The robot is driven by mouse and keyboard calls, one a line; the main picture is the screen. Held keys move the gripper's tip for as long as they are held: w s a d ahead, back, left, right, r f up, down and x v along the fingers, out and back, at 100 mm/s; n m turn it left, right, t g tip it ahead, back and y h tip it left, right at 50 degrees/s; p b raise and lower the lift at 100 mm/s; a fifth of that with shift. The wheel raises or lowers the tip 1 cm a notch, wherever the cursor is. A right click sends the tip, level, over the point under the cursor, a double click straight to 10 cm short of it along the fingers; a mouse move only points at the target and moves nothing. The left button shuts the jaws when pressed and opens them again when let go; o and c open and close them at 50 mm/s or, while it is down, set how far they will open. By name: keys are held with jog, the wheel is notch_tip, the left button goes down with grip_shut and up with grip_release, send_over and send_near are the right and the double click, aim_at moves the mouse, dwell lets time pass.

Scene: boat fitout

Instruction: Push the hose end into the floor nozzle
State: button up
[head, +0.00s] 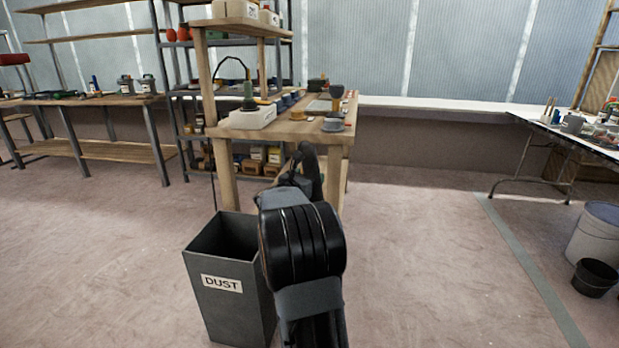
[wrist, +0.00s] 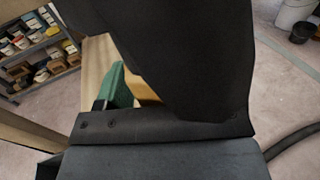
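My gripper (head: 305,168) is in front of the wooden bench in the head view, mostly hidden behind my own black wrist. In the wrist view a large dark shape (wrist: 190,60) fills the middle and hides the fingertips. I cannot tell whether it is part of my gripper or something held. A green piece (wrist: 116,88) and a yellow-brown piece (wrist: 143,92) show partly behind it, over pale wood. A dark hose or cable (wrist: 292,143) curves at the lower right of the wrist view. I cannot pick out the hose end or the floor nozzle with certainty.
The wooden bench (head: 282,134) carries a white box (head: 253,118), a grey dish (head: 333,126) and other small items. A grey DUST bin (head: 225,308) stands close at the left of my arm. Buckets (head: 597,235) stand far right. The floor between is clear.

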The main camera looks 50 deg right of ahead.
jog(key=shift+r, duration=0.1)
jog(key=shift+a, duration=0.3)
jog(key=s+a+p, duration=0.2)
jog(key=a, duration=1.1)
jog(key=w+a+r+n+t+y+p, duration=0.3)
jog(key=a+r+n+t+y+p, duration=0.3)
jog(key=a+r+n+p, duration=0.45)
jog(key=w+a+r+n+t+y+p, duration=0.3)
jog(key=a+r+n+t+y+p, duration=0.3)
jog(key=n, duration=0.8)
jog(key=s+a+r+n+g+y+p, duration=0.65)
jog(key=s+a+n+p, duration=0.55)
jog(key=n, duration=0.6)
jog(key=s+r+n+g+p, duration=0.2)
jog(key=s+n+g+p, duration=0.2)
jog(key=s+n+p, duration=0.3)
jog(key=shift+s+d+r+n, duration=0.3)
jog(key=shift+s+n, duration=0.35)
jog(key=shift+n, duration=0.4)
jog(key=shift+s+d+n+g+h, duration=0.1)
jog(key=shift+s+n+g+h, duration=0.2)
jog(key=shift+s+g+h, duration=0.05)
jog(key=shift+c, duration=0.2)
